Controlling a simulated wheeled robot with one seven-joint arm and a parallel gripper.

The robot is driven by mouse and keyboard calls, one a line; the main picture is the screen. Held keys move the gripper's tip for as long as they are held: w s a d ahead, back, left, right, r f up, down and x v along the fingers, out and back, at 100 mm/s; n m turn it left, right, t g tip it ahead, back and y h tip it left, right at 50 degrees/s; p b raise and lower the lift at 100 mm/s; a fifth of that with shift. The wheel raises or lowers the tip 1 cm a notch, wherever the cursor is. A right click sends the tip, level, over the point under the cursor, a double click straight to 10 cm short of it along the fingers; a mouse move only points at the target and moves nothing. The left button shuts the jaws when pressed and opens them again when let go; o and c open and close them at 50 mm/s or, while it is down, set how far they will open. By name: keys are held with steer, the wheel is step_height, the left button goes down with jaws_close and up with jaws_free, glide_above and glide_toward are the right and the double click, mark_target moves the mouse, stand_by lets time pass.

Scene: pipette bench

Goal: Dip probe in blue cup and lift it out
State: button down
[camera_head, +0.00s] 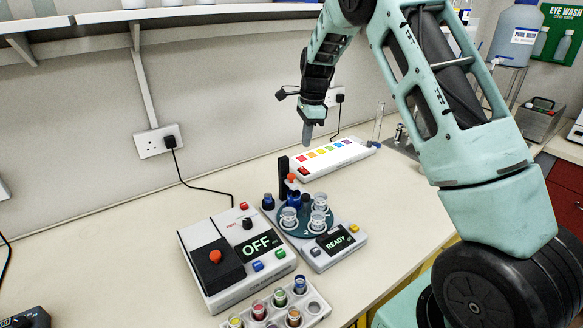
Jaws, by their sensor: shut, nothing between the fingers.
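My gripper (307,134) points down above the back of the bench, its fingers together in a narrow grey tip. It is shut, with nothing seen held, and I cannot make out a separate probe. A small cup with blue in it (300,286) stands in the pale rack (313,309) at the front of the bench. Cups with green (280,298), red (259,311), yellow (235,322) and orange (294,319) stand in the same rack. My gripper is far behind and high above the blue cup, apart from it.
A device reading OFF (232,257) stands left of a round carousel device reading READY (340,254) with clear cups and a dark post. A white strip with coloured squares (336,160) lies behind. A shelf (200,12) runs above.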

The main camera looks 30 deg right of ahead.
step_height(320, 180, up, 9)
steer(key=b, duration=0.1)
steer(key=shift+s+d+r+b, duration=0.15)
steer(key=shift+d+b, duration=0.2)
steer(key=shift+d, duration=0.1)
steer(key=shift+a, duration=0.15)
steer(key=s+a+f+n+b, duration=0.1)
steer(key=s+a+n, duration=0.35)
steer(key=a, duration=0.35)
steer(key=s+a+f+n+b, duration=0.1)
steer(key=s+a+f+n, duration=0.1)
steer(key=s+a+n, duration=0.45)
steer(key=s+a+f+n, duration=0.1)
steer(key=s+a+n, duration=0.15)
steer(key=a, duration=0.75)
steer(key=s+a+f+n, duration=0.2)
steer(key=s+n, duration=0.3)
steer(key=s, duration=0.3)
steer(key=s+a+f+n+b, duration=0.1)
steer(key=s+a+f+n, duration=0.2)
steer(key=s+n, duration=0.2)
steer(key=s+a+f+n+b, duration=0.1)
steer(key=s+a+f+n, duration=0.1)
steer(key=s+n, duration=0.4)
steer(key=s, duration=0.5)
steer(key=shift+s+a+f+h, duration=0.25)
steer(key=shift+s+a+h, duration=0.05)
steer(key=shift+a, duration=0.1)
